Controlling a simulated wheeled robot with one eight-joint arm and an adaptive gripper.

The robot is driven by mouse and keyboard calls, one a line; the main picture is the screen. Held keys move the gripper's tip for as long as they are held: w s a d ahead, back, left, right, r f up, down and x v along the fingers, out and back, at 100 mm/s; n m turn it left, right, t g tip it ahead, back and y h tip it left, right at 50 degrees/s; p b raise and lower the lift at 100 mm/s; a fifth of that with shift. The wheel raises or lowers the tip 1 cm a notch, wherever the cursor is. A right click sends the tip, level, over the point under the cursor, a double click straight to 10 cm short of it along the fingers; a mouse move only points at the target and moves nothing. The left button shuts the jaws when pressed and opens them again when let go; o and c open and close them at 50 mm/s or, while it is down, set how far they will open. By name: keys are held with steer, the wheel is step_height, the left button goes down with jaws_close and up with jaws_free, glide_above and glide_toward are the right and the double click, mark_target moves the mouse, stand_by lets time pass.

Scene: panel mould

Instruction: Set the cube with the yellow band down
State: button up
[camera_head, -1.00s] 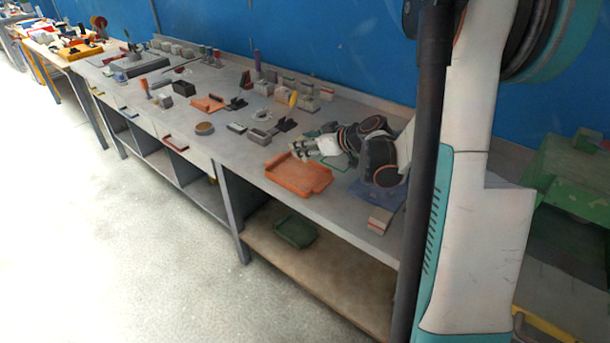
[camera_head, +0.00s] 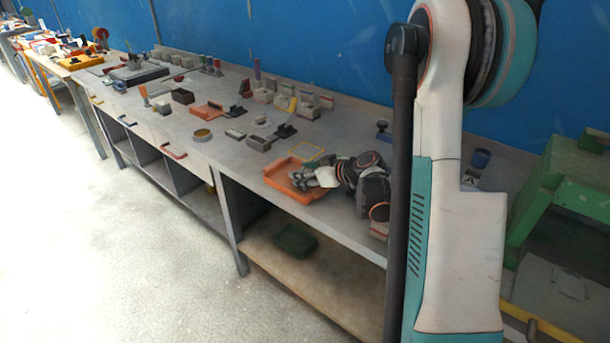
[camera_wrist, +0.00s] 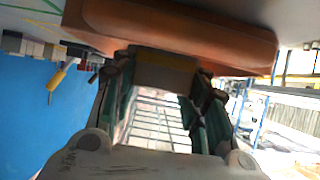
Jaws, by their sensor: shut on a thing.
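My gripper (camera_head: 302,180) is at the orange tray (camera_head: 279,174) near the front edge of the bench. In the wrist view, my gripper (camera_wrist: 163,88) is shut on a grey-tan cube with a yellow band (camera_wrist: 163,73). The cube is between the fingertips, right against or just off the orange tray (camera_wrist: 180,27), which fills the top of that view. I cannot tell whether the cube touches the tray. In the head view the cube is hidden by my gripper.
A yellow outline (camera_head: 307,152) is marked on the bench behind the tray. A green bin (camera_head: 296,239) lies on the lower shelf.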

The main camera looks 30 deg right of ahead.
steer(key=shift+f, duration=0.15)
steer(key=o, duration=1.1)
steer(key=shift+r, duration=0.2)
steer(key=shift+s+d+r, duration=0.1)
steer(key=shift+s+r, duration=0.1)
steer(key=p+v, duration=0.3)
steer(key=v, duration=0.8)
steer(key=shift+s+p, duration=0.25)
steer(key=shift+p, duration=0.1)
